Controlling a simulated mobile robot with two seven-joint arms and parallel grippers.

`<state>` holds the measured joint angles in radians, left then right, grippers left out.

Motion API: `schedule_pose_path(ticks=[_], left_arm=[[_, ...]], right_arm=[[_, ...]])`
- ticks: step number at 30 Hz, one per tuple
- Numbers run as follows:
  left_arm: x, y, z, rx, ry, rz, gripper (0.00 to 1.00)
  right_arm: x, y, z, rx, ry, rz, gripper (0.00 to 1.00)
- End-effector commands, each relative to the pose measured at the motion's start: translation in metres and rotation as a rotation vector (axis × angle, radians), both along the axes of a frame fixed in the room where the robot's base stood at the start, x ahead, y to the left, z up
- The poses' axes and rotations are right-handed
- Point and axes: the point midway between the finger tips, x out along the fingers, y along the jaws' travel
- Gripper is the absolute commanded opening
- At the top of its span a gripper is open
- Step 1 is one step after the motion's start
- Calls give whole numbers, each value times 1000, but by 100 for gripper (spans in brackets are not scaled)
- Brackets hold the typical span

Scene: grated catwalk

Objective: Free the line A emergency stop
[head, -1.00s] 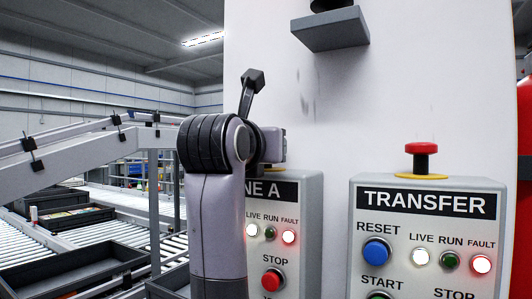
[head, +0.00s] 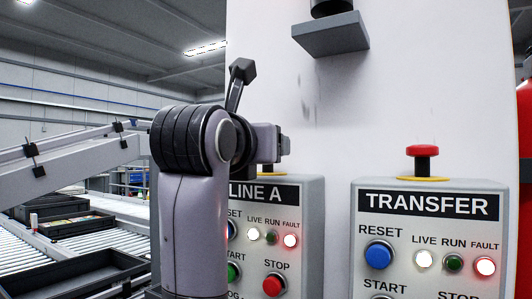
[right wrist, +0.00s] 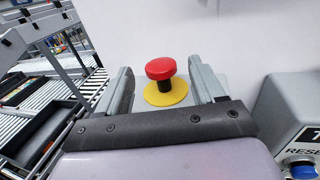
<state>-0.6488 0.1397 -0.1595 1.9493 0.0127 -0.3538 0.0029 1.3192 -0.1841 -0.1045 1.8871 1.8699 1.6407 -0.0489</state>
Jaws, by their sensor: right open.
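The LINE A control box (head: 300,250) stands left of centre in the head view, partly behind my right arm. Its red mushroom emergency stop is hidden there behind my right gripper (head: 272,146). In the right wrist view the red emergency stop (right wrist: 160,68) stands upright on a yellow disc (right wrist: 166,93). My right gripper (right wrist: 164,86) is open, with one finger on each side of the button and visible gaps to both. I see no contact with it. My left gripper is in neither view.
The TRANSFER box (head: 428,240) stands close on the right, with its own red emergency stop (head: 422,158) on top. A white wall panel (head: 420,80) rises behind both boxes. A grey bracket (head: 330,33) juts out above. Roller conveyors (head: 45,255) lie at the left.

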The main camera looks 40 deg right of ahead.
Motion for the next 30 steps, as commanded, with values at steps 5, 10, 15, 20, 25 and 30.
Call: schedule_pose_path(ticks=[5, 10, 15, 20, 25, 30], left_arm=[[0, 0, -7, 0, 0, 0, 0], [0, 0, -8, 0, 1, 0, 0], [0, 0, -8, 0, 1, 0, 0], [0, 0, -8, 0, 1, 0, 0], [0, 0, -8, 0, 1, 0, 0], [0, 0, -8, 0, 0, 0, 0]], right_arm=[[-11, 20, 0, -1, -3, 3, 68], [-16, 26, 1, -1, -3, 0, 68], [-16, 26, 1, -1, -3, -1, 68], [-16, 26, 1, -1, -3, -1, 68], [-16, 26, 1, -1, -2, -1, 68], [-15, 26, 1, -1, -2, -1, 68]])
